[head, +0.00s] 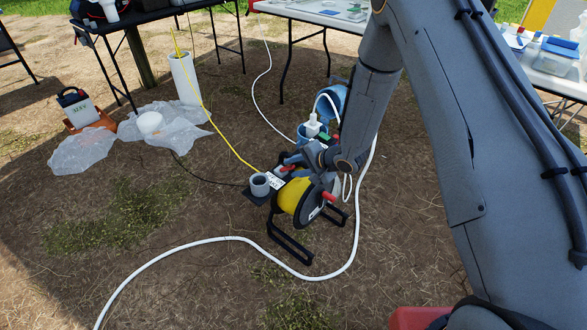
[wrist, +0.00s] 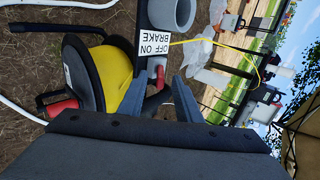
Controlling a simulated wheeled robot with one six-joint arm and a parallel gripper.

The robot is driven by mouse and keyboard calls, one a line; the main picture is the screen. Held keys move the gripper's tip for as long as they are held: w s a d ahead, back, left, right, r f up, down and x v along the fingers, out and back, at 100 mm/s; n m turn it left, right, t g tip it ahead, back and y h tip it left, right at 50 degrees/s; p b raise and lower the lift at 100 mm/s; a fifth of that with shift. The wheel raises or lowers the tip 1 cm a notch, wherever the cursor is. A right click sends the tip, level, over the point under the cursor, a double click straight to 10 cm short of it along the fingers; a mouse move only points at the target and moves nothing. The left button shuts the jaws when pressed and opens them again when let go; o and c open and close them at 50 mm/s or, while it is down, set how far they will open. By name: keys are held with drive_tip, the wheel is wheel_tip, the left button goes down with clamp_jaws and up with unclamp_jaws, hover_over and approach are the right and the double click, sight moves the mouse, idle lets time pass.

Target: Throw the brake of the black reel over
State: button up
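The black reel (head: 295,200) stands on the ground on a black tube frame, with a yellow drum. In the wrist view the yellow drum (wrist: 112,75) is at left. A white label (wrist: 153,43) reading OFF ON BRAKE sits on the reel's top plate. Just by it is the red brake lever (wrist: 158,70), which runs down between my fingers. My gripper (wrist: 160,84) is open, with one finger on each side of the lever; I cannot tell whether either touches it. In the head view my gripper (head: 286,166) is over the reel's top, and the lever is mostly hidden.
A grey ring-shaped cup (head: 260,184) sits beside the label. A red knob (head: 329,196) is on the reel's side. A yellow line (head: 215,125) runs up from the reel. A white hose (head: 240,239) curves around it. A blue bucket (head: 310,130) stands behind.

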sight(287, 167)
clamp_jaws()
drive_tip(key=c, duration=0.8)
unclamp_jaws()
drive_tip(key=a+r+p, duration=0.1)
drive_tip(key=w+a+r+g+h+p, duration=0.1)
drive_tip(key=p, duration=0.1)
drive_tip(key=shift+w+a+r+p, duration=0.2)
drive_tip(key=shift+w+p, duration=0.1)
drive_tip(key=c, duration=0.7)
unclamp_jaws()
drive_tip(key=shift+w+a+r+h+p, duration=0.15)
drive_tip(key=shift+w+a+h+p, duration=0.1)
drive_tip(key=shift+w+h+p, duration=0.1)
drive_tip(key=p, duration=0.1)
drive_tip(key=a+g+p, duration=0.1)
drive_tip(key=shift+w+a+r+h+p, duration=0.1)
drive_tip(key=shift+w+r+h+p, duration=0.15)
drive_tip(key=shift+p, duration=0.1)
drive_tip(key=shift+o, duration=0.3)
drive_tip(key=shift+w+a+p, duration=0.2)
drive_tip(key=shift+w+p, duration=0.1)
drive_tip(key=shift+p, duration=0.25)
